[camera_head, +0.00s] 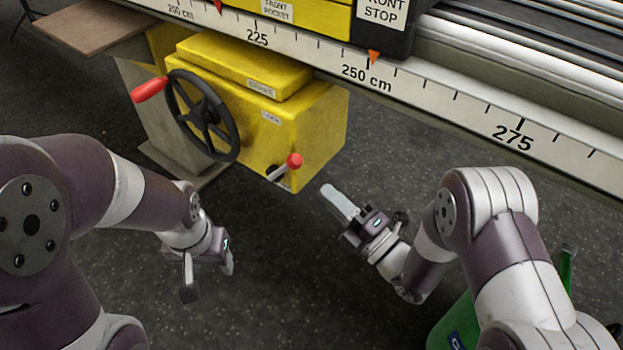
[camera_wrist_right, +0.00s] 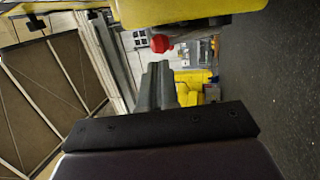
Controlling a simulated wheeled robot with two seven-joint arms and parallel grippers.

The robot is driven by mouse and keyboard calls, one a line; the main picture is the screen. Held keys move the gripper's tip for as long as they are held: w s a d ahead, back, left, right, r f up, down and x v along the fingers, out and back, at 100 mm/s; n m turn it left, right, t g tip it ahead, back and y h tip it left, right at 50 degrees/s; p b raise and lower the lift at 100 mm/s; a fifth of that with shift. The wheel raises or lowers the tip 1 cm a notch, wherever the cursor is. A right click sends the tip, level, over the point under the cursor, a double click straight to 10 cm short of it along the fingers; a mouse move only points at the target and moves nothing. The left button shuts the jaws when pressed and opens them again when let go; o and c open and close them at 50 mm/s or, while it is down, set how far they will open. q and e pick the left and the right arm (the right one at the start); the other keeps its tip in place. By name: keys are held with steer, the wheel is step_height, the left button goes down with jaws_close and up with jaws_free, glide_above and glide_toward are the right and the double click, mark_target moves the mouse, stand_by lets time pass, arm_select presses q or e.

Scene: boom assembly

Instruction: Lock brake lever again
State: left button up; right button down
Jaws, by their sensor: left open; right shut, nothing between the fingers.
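The brake lever (camera_head: 294,161) is a short metal arm with a red knob, low on the front of the yellow crank box (camera_head: 300,125), beside a small label. Its arm slants up to the right. The red knob also shows in the right wrist view (camera_wrist_right: 161,43), beyond the fingertips. My right gripper (camera_head: 338,200) is shut and empty, to the right of and below the knob, with a visible gap. It shows in the wrist view (camera_wrist_right: 160,85) with its fingers together. My left gripper (camera_head: 208,274) is open and empty, hanging below and left of the lever.
A black handwheel (camera_head: 203,117) with a red handle (camera_head: 150,89) juts from the box, left of the lever. A long scale rail (camera_head: 440,95) crosses above on the right. A green container (camera_head: 455,325) stands at lower right. The dark floor between my grippers is clear.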

mark_target(282, 170)
steer(key=b+x, duration=0.1)
steer(key=x, duration=0.5)
